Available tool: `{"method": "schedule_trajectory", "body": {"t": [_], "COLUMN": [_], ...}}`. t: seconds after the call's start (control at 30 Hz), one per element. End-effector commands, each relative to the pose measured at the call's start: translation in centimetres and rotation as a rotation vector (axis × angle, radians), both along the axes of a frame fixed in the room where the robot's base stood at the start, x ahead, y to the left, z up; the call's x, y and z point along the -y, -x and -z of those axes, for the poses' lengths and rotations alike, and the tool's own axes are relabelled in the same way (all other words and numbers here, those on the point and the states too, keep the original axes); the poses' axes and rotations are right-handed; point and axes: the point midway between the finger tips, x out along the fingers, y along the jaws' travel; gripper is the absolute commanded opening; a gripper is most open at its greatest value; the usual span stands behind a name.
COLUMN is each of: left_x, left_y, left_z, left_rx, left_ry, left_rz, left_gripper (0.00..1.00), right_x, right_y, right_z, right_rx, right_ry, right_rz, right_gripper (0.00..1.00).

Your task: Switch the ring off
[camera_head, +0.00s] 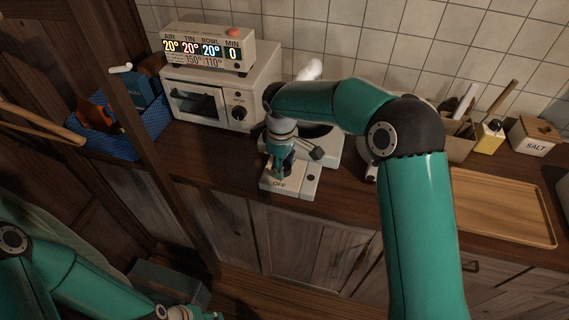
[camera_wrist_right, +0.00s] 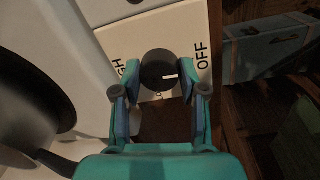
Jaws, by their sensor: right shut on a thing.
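The ring unit (camera_head: 303,190) is a pale box on the counter with a front panel lettered OFF. Its dark round knob (camera_wrist_right: 157,66) shows in the right wrist view, with OFF printed to its right, HIGH to its left and a partly hidden word below. The knob's white mark lies on its right side, towards the OFF side. My right gripper (camera_head: 279,172) reaches down to this panel. In its wrist view the right gripper (camera_wrist_right: 160,92) has a finger on each side of the knob, shut on it. My left gripper (camera_head: 190,314) is cut off at the bottom edge.
A small oven (camera_head: 213,98) stands left with a display box (camera_head: 208,48) on it. A blue basket (camera_head: 130,130) is further left. A dark pan (camera_wrist_right: 30,100) is beside the panel. A wooden tray (camera_head: 505,207) and a salt box (camera_head: 536,138) are right.

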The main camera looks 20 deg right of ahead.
Motion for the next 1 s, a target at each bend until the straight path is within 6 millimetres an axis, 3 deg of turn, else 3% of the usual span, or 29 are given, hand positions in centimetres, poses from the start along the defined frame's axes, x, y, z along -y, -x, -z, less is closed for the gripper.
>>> {"method": "schedule_trajectory", "body": {"t": [0.63,0.67,0.8,1.0], "left_x": [0.00,0.00,0.00,0.00], "left_y": [0.00,0.00,0.00,0.00], "left_z": [-0.09,-0.09,-0.09,-0.09], "left_rx": [0.000,0.000,0.000,0.000], "left_ry": [0.000,0.000,0.000,0.000], "left_rz": [0.000,0.000,0.000,0.000], "left_gripper": [0.40,0.40,0.40,0.40], "right_x": [0.05,0.05,0.05,0.05], "right_y": [0.00,0.00,0.01,0.02], "right_z": [-0.06,-0.05,-0.04,-0.01], "right_rx": [0.000,0.000,0.000,0.000], "right_ry": [0.001,0.001,0.000,0.000], "right_rz": [-0.067,-0.067,-0.066,-0.065], "right_gripper": [0.07,0.44,0.67,0.67]}}
